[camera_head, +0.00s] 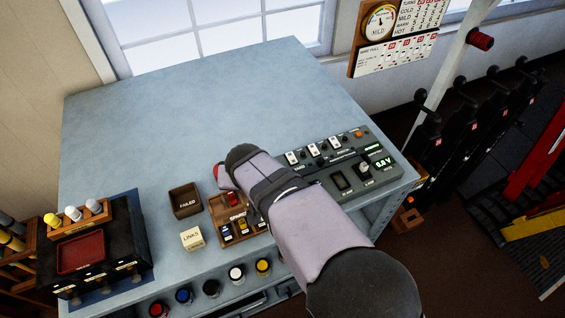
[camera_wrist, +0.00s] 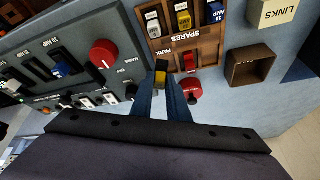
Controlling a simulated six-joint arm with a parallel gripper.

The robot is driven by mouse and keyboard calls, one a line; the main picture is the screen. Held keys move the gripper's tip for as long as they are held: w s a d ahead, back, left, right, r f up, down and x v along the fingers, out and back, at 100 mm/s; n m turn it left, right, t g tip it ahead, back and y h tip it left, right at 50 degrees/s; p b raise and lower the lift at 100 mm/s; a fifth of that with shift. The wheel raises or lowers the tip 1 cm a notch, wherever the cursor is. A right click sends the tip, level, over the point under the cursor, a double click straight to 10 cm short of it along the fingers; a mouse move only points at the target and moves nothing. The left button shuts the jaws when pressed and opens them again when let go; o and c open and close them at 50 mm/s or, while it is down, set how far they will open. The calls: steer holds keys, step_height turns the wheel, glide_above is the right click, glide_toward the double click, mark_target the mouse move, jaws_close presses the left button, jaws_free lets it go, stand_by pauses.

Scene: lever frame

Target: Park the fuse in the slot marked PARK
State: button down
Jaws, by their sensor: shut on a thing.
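My gripper (camera_wrist: 161,88) shows in the wrist view, its two blue fingers shut on a small fuse (camera_wrist: 161,74) with a yellow part and a dark end. The fuse is just beside the lower left part of the brown SPARES rack (camera_wrist: 210,49), near the PARK label. A red fuse (camera_wrist: 190,62) stands in the rack right of that label. Whether the held fuse touches the rack or a slot, I cannot tell. In the head view, my arm hides the gripper and the held fuse; the SPARES rack (camera_head: 215,208) shows partly.
White, yellow and blue fuses fill the rack's upper row. The FAILED box (camera_head: 185,188) and LINKS block (camera_head: 192,239) stand left of the rack. A grey control panel (camera_head: 384,186) lies right of it. A red knob (camera_wrist: 103,53) and red button (camera_wrist: 189,91) are near the fingers.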

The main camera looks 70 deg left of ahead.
steer(key=a+n, duration=0.1)
steer(key=a+n+g, duration=0.1)
steer(key=n, duration=0.1)
steer(key=a+n, duration=0.1)
steer(key=a, duration=0.1)
steer(key=shift+s+a+r+n, duration=0.1)
steer(key=shift+s+r+n, duration=0.2)
steer(key=shift+r, duration=0.1)
steer(key=shift+f+b, duration=1.85)
steer(key=shift+f, duration=0.85)
steer(key=shift+f+b, duration=0.45)
steer(key=shift+f, duration=0.25)
